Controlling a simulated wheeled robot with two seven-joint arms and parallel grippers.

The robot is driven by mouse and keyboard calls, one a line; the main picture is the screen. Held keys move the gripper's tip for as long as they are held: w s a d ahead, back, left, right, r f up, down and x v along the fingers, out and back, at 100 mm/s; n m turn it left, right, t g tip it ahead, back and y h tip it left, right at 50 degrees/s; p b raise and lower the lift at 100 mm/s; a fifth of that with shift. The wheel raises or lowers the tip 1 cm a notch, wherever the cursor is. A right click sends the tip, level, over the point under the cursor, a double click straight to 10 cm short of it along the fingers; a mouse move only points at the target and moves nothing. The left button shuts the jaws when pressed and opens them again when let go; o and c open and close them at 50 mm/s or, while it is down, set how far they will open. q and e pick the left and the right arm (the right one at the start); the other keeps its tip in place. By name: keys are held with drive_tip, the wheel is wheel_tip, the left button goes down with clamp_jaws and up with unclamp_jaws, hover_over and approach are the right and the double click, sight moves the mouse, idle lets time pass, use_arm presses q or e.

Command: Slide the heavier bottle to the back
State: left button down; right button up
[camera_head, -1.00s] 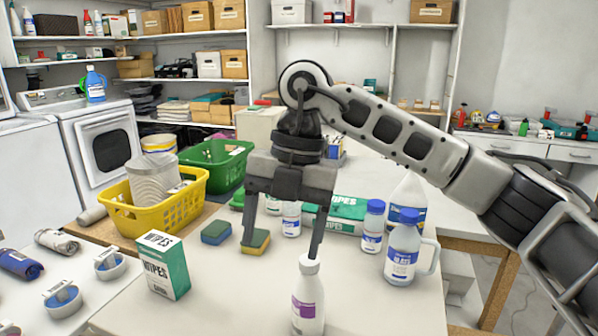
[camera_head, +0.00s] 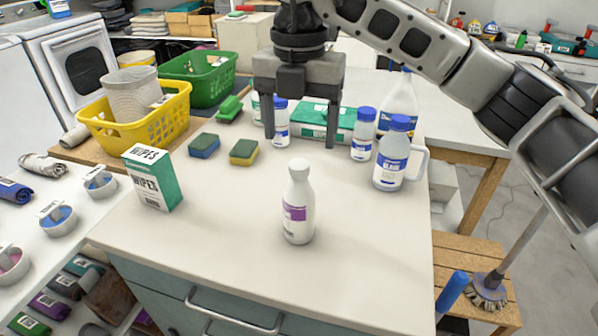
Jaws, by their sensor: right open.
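A white bottle with a white cap and purple label (camera_head: 298,212) stands upright alone near the front of the white table. Behind it stand a small blue-capped bottle (camera_head: 281,128), a blue-capped bottle (camera_head: 362,138), a handled jug labelled in blue (camera_head: 391,160) and a larger white jug (camera_head: 401,100), partly hidden. Which bottle is heavier cannot be told by sight. My right gripper (camera_head: 300,142) is open and empty, fingers pointing down. In the picture its fingertips are above the purple-label bottle's cap, apart from it. My left gripper is not in view.
Two sponges (camera_head: 244,152) (camera_head: 204,146) and a green wipes box (camera_head: 155,182) stand on the left. A yellow basket (camera_head: 140,128) and a green basket (camera_head: 203,85) are behind. Another wipes box (camera_head: 310,117) lies behind the gripper. The table front is clear.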

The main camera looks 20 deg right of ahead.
sight(299, 182)
wheel_tip(299, 182, down, 11)
drive_tip(key=shift+r+p, duration=0.1)
drive_tip(key=shift+p, duration=0.3)
drive_tip(key=c, duration=1.3)
